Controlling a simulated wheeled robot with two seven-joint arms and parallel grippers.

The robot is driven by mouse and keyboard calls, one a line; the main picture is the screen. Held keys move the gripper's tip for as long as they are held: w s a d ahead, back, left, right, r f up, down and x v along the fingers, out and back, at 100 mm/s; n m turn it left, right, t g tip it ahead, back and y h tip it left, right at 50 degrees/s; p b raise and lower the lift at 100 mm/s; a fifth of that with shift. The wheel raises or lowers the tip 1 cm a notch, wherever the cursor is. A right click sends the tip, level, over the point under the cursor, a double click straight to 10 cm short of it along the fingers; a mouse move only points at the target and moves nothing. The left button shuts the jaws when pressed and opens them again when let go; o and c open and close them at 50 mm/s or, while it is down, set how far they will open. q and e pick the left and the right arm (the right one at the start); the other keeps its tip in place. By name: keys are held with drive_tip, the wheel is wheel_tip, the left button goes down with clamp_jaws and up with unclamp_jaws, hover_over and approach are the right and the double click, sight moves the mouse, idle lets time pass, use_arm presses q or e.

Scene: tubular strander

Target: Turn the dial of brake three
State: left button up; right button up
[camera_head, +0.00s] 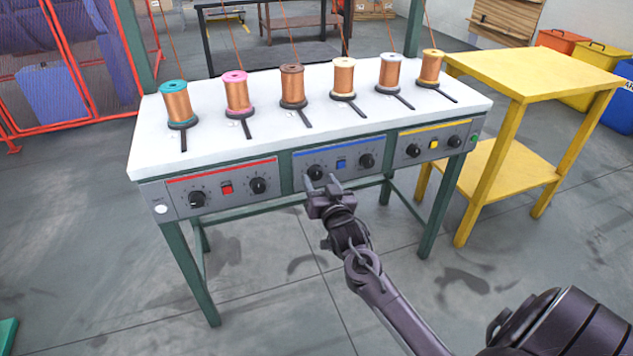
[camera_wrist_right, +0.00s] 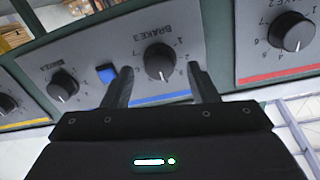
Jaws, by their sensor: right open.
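The dial of brake three (camera_wrist_right: 160,62) is a round black knob on a grey panel, under an upside-down "BRAKE3" label in the wrist view. In the head view it is the left knob (camera_head: 315,172) of the blue-striped middle panel, partly behind a finger. My right gripper (camera_head: 322,184) is open and empty, reaching toward this panel from the front. In the wrist view the gripper's two fingers (camera_wrist_right: 161,72) stand to either side of the dial, apart from it. Whether the fingertips reach the knob's depth I cannot tell. My left gripper is not in view.
A blue switch (camera_wrist_right: 106,73) sits just left of the dial in the wrist view, with another knob (camera_wrist_right: 62,85) beyond it. The white bench (camera_head: 225,148) carries several copper spools. A yellow table (camera_head: 540,75) stands at right. Floor before the bench is clear.

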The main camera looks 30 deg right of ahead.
drive_tip(key=shift+x, duration=0.8)
drive_tip(key=c, duration=1)
drive_tip(key=shift+o, duration=0.2)
